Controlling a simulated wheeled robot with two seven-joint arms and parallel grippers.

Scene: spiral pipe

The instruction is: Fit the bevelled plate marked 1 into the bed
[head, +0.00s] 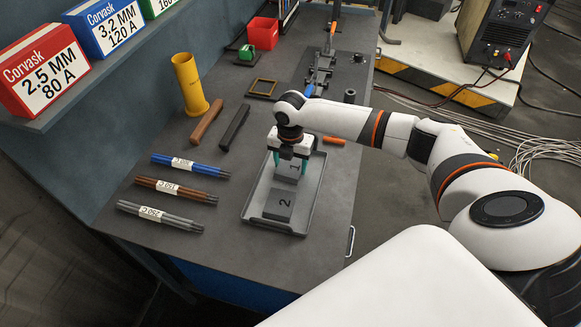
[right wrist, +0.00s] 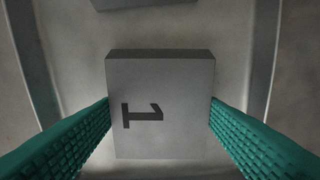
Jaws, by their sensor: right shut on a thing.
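The grey plate marked 1 (head: 293,169) is at the far end of a shallow grey tray (head: 314,190) on the bench. My right gripper (head: 290,163) reaches down over it and is shut on it. In the right wrist view, the teal fingers touch both sides of plate 1 (right wrist: 165,85). A second grey plate marked 2 (head: 280,203) lies in the near part of the tray. I cannot tell for sure which part is the bed; a metal clamping fixture (head: 320,72) stands at the back of the bench. My left gripper is not in view.
Three rod bundles (head: 178,185) lie left of the tray. A brown bar (head: 206,120) and a dark bar (head: 235,127) lie behind them. A yellow cylinder (head: 190,84) stands near the shelf. An orange piece (head: 334,141) lies beside the tray. A red bin (head: 263,32) stands farther back.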

